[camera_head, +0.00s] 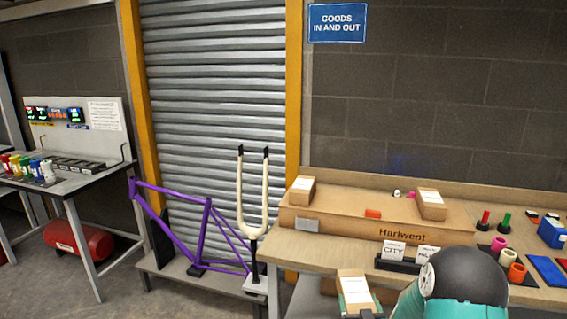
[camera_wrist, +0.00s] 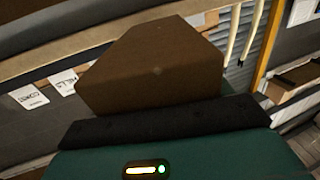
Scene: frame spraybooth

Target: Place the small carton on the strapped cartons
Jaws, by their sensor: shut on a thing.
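My gripper (camera_wrist: 165,120) is shut on a small brown carton (camera_wrist: 150,70), which sits tilted in the wrist view above a black finger pad. In the head view the held carton (camera_head: 356,289) shows a white label at the bottom, in front of the bench. The far finger and the grip contact are hidden. The strapped cartons cannot be made out for certain.
A long carton marked Hariwent (camera_head: 385,227) lies on the right bench, bearing two small labelled cartons (camera_head: 302,190) (camera_head: 431,204). Standing cards (camera_head: 393,251) are near the bench front. A purple frame (camera_head: 180,200) and cream fork (camera_head: 264,195) stand left.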

